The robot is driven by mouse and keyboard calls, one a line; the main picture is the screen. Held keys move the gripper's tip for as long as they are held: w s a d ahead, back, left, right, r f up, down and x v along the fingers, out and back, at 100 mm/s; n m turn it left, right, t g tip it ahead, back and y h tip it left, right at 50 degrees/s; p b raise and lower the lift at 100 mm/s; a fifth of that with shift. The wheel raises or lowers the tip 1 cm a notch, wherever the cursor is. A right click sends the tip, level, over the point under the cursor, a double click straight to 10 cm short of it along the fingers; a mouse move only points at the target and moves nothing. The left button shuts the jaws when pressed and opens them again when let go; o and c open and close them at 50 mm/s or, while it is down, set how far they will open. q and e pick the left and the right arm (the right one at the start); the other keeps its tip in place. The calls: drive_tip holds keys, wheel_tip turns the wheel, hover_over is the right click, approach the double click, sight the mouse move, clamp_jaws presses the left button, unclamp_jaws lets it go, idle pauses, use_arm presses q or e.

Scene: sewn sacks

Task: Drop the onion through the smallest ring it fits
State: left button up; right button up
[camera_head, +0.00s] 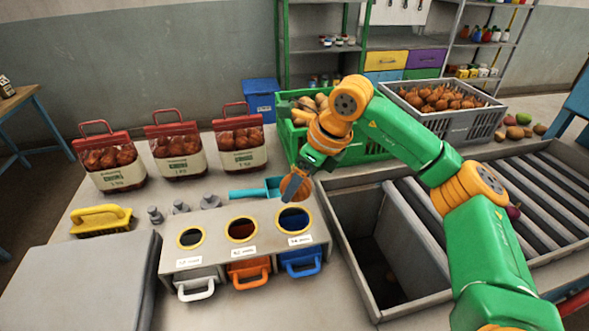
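My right gripper (296,184) comes in from the right and is shut on a brown onion (301,193), partly hidden by a grey finger. The onion appears above the back edge of the right ring (294,219), with blue inside; I cannot tell its exact height. The grey sizing box (212,255) has three yellow-rimmed rings on top: the left ring (190,237) looks smallest, the middle ring (241,229) larger, and the right ring largest. Below them are a white drawer (197,285), an orange drawer (249,271) and a blue drawer (301,260). My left gripper is out of view.
Several red-topped onion sacks (180,145) stand behind the box. A teal scoop (252,191), grey weights (181,207) and a yellow brush (101,219) lie nearby. A deep grey bin (352,262) and roller conveyor (480,200) are right. A green crate (372,143) stands behind the gripper.

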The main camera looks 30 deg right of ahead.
drive_tip(key=shift+a+f+b, duration=0.2)
drive_tip(key=shift+f+b, duration=0.3)
drive_tip(key=shift+f, duration=0.05)
wheel_tip(320, 180, down, 6)
drive_tip(key=b, duration=0.5)
drive_tip(key=shift+w+r, duration=0.1)
drive_tip(key=shift+r, duration=0.1)
drive_tip(key=o, duration=1.5)
drive_tip(key=shift+c, duration=0.2)
drive_tip(key=shift+r, duration=0.15)
drive_tip(key=b+v, duration=0.1)
drive_tip(key=v, duration=0.6)
